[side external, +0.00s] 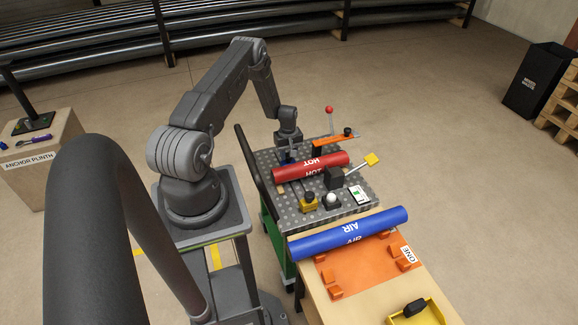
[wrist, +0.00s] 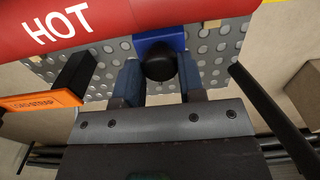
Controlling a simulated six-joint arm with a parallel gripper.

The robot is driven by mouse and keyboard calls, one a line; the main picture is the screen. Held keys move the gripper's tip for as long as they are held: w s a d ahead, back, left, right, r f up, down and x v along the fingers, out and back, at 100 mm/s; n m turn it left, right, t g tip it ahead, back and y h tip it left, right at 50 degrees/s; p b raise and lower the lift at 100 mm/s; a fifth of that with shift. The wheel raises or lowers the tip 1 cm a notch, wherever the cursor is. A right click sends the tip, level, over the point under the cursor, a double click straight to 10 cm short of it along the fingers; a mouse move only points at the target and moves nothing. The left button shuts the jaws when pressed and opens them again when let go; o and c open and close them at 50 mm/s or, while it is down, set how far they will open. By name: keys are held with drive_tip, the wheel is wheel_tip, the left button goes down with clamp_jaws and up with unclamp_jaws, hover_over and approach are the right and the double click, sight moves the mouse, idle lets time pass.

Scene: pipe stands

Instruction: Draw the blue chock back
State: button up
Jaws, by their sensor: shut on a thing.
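The blue chock (wrist: 160,38) lies on the perforated metal plate (wrist: 212,65), close against the red HOT pipe (wrist: 100,22) in the wrist view. My gripper (wrist: 160,72) is shut on the chock's round black knob (wrist: 160,62), one finger on each side. In the side view my gripper (side external: 289,146) reaches down at the plate's far left, behind the red pipe (side external: 312,166). There the chock (side external: 284,158) is mostly hidden by the gripper and pipe.
An orange strap (side external: 336,141) with a red-topped lever (side external: 329,110) stands beyond the pipe. The blue AIR pipe (side external: 348,232) lies near the orange board (side external: 355,272).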

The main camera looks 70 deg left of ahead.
drive_tip(key=shift+a, duration=2.75)
drive_tip(key=shift+a, duration=2.1)
drive_tip(key=o, duration=0.7)
drive_tip(key=shift+d, duration=0.1)
drive_tip(key=shift+r, duration=0.1)
drive_tip(key=shift+r, duration=3.45)
